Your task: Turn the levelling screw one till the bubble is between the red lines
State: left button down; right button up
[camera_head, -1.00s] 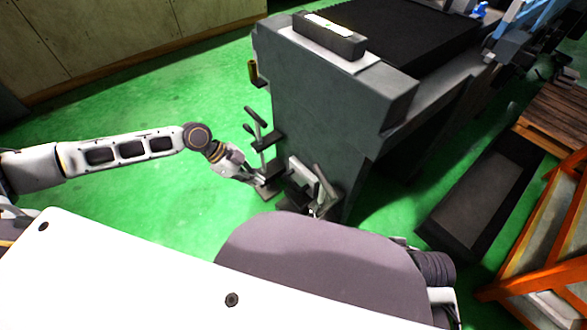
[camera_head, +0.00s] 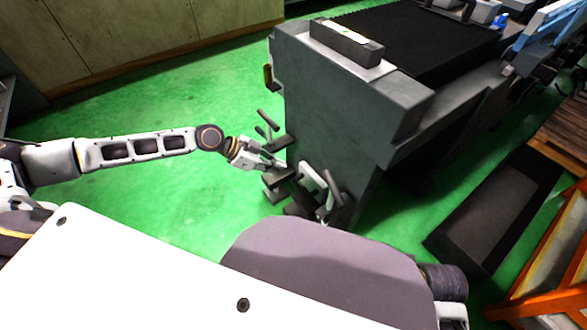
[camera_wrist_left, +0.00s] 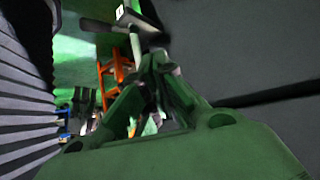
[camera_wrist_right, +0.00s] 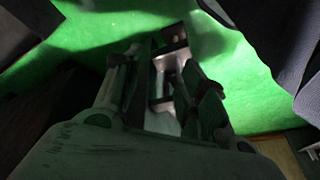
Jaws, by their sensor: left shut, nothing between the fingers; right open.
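The spirit level (camera_head: 347,42) is a dark bar with a pale vial on top of the grinder; the bubble and red lines are too small to read. A dark levelling screw with bar handles (camera_head: 268,124) stands at the machine's lower left corner. My left gripper (camera_head: 276,163) is shut and empty beside it. In the left wrist view the closed fingertips (camera_wrist_left: 158,62) are close to a grey rod (camera_wrist_left: 146,28); I cannot tell whether they touch. My right gripper (camera_head: 322,190), partly hidden, is low by the machine's front. Its fingers (camera_wrist_right: 165,85) are open in the right wrist view.
The grey grinder body (camera_head: 335,110) stands right of my left arm. A black open tray (camera_head: 490,215) lies on the floor at right, beside an orange frame (camera_head: 545,265). Green floor (camera_head: 190,90) is clear to the left.

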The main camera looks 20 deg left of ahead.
pick_arm(q)
jog(key=w+d+f+b, duration=0.1)
jog(key=w+d+f, duration=0.1)
jog(key=d, duration=0.3)
jog(key=w+d+f+b, duration=0.2)
jog(key=d+f, duration=0.1)
jog(key=d, duration=0.2)
jog(key=shift+w+f, duration=0.35)
pick_arm(e)
notch_tip(320, 180, down, 7)
jog(key=w+a+t+y, duration=0.1)
jog(key=a, duration=0.1)
jog(key=shift+a+f, duration=0.15)
jog(key=shift+f, duration=0.05)
pick_arm(q)
jog(key=shift+d, duration=0.15)
pick_arm(e)
jog(key=shift+w, duration=0.1)
pick_arm(q)
jog(key=shift+w+d+r+p, duration=0.15)
jog(key=shift+w+d+p, duration=0.55)
jog(key=shift+w+p, duration=0.2)
pick_arm(e)
jog(key=shift+g, duration=0.3)
jog(key=shift+w+v, duration=0.25)
jog(key=shift+v, duration=0.9)
jog(key=shift+w+v, duration=0.25)
jog(key=shift+v, duration=0.95)
